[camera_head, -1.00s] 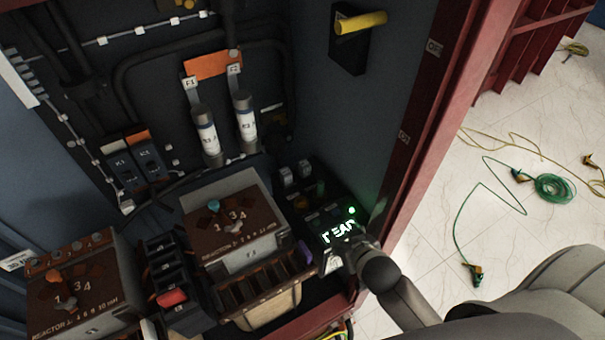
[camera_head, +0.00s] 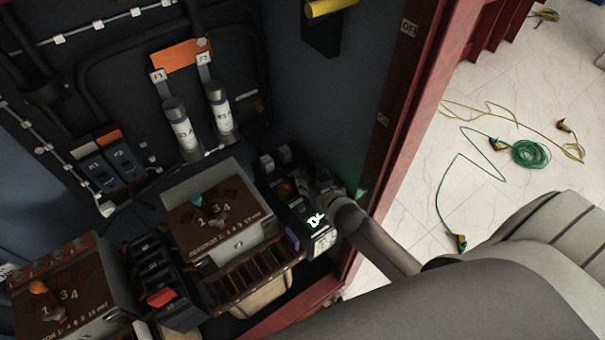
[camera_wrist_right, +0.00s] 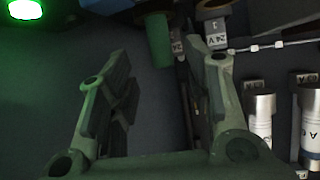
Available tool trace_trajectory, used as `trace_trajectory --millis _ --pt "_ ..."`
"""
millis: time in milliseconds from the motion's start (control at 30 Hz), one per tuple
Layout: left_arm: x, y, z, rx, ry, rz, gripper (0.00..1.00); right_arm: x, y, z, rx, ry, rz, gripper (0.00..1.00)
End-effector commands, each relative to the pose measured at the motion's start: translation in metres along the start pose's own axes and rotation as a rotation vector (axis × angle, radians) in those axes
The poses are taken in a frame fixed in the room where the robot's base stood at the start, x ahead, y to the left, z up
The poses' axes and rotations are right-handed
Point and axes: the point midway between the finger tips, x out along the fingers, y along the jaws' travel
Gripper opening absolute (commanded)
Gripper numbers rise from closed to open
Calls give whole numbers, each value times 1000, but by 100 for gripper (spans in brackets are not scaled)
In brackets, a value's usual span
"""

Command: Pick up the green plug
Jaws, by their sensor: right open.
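In the head view the right gripper (camera_head: 324,188) is over the dark control block (camera_head: 300,200) at the cabinet's right side. I cannot make out the plug clearly there, as the hand hides part of the block. My left gripper is not in view.
A bright green lamp (camera_wrist_right: 24,9) glows in the right wrist view. A reactor box (camera_head: 215,205) stands left of the control block. The red cabinet frame (camera_head: 400,120) rises at the right. A green cable coil (camera_head: 528,153) lies on the floor outside.

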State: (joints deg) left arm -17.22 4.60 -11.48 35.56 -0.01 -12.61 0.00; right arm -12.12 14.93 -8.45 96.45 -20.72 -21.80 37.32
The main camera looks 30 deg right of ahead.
Motion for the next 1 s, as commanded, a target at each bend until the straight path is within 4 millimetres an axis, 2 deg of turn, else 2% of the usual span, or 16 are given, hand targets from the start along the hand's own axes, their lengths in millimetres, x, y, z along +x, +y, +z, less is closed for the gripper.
trace_trajectory --millis 300,433,800,1000 --pt "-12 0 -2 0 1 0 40 32 -2 -5 0 0 0 46" --pt "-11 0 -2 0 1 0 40 45 -2 -2 1 -1 0 46" --pt "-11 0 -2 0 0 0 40 51 -2 -2 0 -1 0 46" --pt "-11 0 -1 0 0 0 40 51 -2 -2 0 -1 0 20"
